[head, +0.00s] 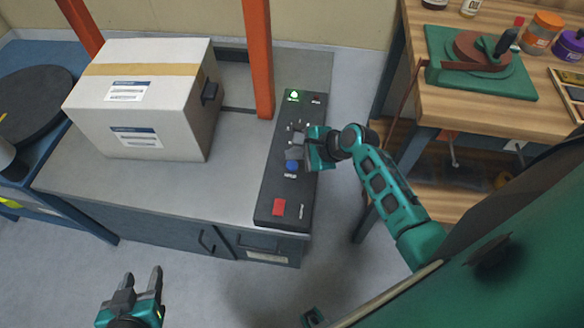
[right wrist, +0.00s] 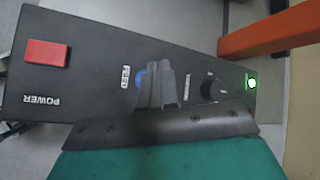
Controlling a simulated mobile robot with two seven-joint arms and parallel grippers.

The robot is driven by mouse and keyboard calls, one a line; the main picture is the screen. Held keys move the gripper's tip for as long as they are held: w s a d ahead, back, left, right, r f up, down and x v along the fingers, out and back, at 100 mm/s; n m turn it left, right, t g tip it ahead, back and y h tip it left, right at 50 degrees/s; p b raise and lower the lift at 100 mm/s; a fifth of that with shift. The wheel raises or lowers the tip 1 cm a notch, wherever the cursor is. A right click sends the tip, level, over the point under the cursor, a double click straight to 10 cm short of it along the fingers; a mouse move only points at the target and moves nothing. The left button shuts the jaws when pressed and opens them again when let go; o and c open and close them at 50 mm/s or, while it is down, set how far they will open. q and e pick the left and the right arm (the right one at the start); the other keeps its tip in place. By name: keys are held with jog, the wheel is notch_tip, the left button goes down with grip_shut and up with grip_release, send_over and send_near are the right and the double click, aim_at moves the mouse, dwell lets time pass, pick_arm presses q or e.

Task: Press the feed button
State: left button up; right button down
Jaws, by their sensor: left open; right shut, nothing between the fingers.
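The feed button is a blue round button (head: 292,166) on a black control panel (head: 265,190). In the right wrist view the blue button (right wrist: 140,79) sits beside an upside-down FEED label and is partly covered by my fingers. My right gripper (head: 297,150) is shut and empty over the panel, its tips just beside the blue button. It also shows in the right wrist view (right wrist: 162,75). I cannot tell whether the tips touch the button or panel. My left gripper (head: 142,278) is open and empty at the lower left, away from the panel.
The panel also has a red power switch (head: 279,207), a black knob (right wrist: 213,88) and a lit green light (head: 294,95). A white carton (head: 150,110) and an orange post (head: 259,60) stand to its left. A wooden bench (head: 470,110) stands right.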

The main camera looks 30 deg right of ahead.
aim_at(292, 166)
jog(key=shift+f+b, duration=0.3)
jog(key=shift+f, duration=0.45)
jog(key=shift+f, duration=0.1)
dwell(1.5)
jog(key=shift+f, duration=0.35)
